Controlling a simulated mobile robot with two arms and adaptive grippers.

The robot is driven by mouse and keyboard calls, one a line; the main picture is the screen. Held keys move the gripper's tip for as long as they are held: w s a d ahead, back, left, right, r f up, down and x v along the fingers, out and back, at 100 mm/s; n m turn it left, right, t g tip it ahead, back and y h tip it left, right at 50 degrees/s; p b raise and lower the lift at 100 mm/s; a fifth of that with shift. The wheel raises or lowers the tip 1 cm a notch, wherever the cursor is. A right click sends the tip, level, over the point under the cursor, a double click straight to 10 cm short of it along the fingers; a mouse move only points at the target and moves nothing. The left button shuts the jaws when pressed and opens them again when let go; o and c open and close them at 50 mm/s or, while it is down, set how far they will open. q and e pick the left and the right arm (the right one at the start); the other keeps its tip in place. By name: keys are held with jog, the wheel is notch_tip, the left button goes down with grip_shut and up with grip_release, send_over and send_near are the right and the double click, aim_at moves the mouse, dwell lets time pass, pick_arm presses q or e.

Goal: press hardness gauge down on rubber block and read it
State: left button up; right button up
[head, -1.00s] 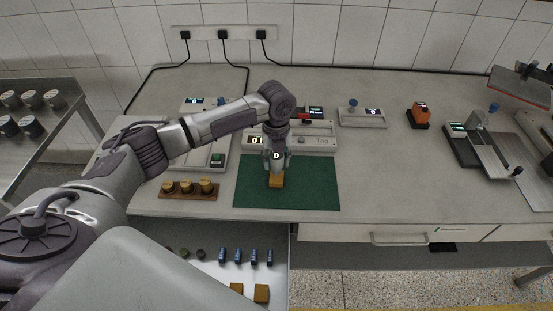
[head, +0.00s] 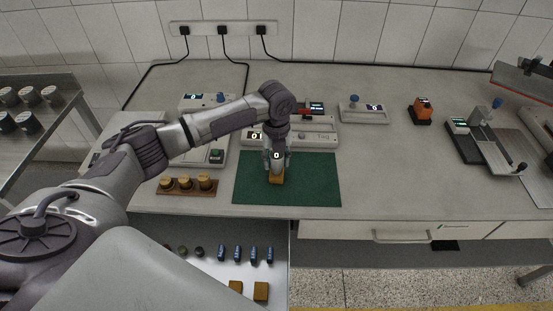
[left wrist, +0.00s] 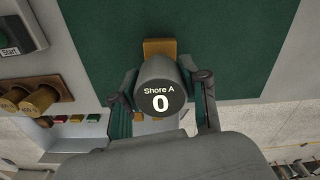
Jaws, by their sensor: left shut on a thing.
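The hardness gauge (left wrist: 160,95) is a dark round-faced cylinder whose display reads "Shore A 0". My left gripper (head: 276,158) is shut on it, with one finger on each side in the left wrist view (left wrist: 160,105). The rubber block (head: 276,180) is orange-brown and lies on the green mat (head: 315,185). The gauge is upright over the block in the head view. The block's edge (left wrist: 159,47) shows beyond the gauge in the left wrist view. Whether the gauge tip touches the block is hidden. My right gripper is not in view.
Brass weights on a wooden base (head: 187,184) stand left of the mat. An open drawer (head: 215,268) below holds blue pieces and more blocks. Instruments with displays stand behind the mat, and an orange device (head: 421,108) to the right.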

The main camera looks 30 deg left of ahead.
pick_arm(q)
jog(key=shift+f, duration=0.4)
dwell(0.4)
jog(key=shift+s+f, duration=0.25)
jog(key=shift+f, duration=0.05)
dwell(1.4)
jog(key=shift+w+r, duration=0.1)
jog(key=shift+r, duration=0.05)
dwell(1.2)
jog(key=o, duration=1.1)
jog(key=shift+o, duration=0.2)
jog(key=shift+w+r, duration=0.1)
notch_tip(320, 180, up, 12)
jog(key=shift+f, duration=0.1)
